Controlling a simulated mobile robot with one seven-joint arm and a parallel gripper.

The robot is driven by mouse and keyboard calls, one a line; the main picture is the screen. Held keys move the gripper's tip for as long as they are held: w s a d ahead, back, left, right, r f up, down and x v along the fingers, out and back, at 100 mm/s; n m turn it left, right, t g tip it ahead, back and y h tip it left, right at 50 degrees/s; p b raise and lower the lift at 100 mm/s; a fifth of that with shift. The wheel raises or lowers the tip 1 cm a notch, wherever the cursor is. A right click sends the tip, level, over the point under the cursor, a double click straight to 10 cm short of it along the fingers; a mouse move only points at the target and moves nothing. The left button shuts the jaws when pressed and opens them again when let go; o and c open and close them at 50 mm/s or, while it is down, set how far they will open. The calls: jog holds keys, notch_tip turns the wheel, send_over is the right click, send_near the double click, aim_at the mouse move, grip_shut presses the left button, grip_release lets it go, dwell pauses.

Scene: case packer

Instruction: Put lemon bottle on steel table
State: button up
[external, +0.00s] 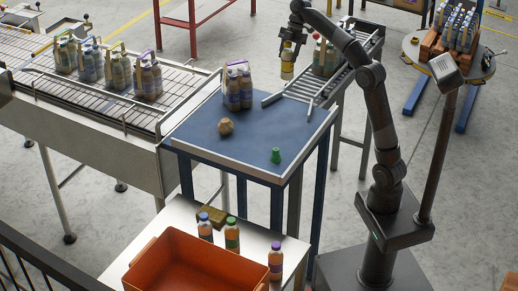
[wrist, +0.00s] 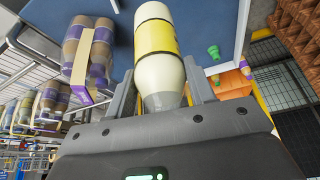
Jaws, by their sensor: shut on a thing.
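The lemon bottle (wrist: 155,40) is cream with a yellow label. My gripper (wrist: 162,86) is shut on it, with one finger on each side. In the external view the bottle (external: 287,71) hangs below my gripper (external: 288,58), in the air near the far right corner of the blue-topped table (external: 205,130). A pale table (external: 130,262) stands in front of the blue one. I cannot tell for sure which is the steel table.
The blue top holds a bottle pack (external: 238,88), a brown lump (external: 225,126) and a green object (external: 276,155), with bare room between. The pale table carries an orange crate (external: 190,245) and several bottles (external: 232,236). A roller chute (external: 300,92) adjoins the blue table.

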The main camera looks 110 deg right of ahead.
jog(key=w+a+n, duration=0.1)
jog(key=w+a, duration=2.1)
jog(key=w, duration=0.2)
jog(key=w+a+n, duration=0.1)
jog(key=w+a, duration=0.3)
jog(key=a, duration=1.2)
jog(key=w+a, duration=0.4)
jog(key=a, duration=1.2)
notch_tip(320, 180, down, 22)
jog(key=w+a+f, duration=0.2)
jog(key=a+f, duration=0.9)
jog(key=shift+w+a+f+y, duration=0.2)
jog(key=shift+a+y, duration=0.1)
jog(key=shift+a, duration=0.1)
jog(key=shift+s+f, duration=0.1)
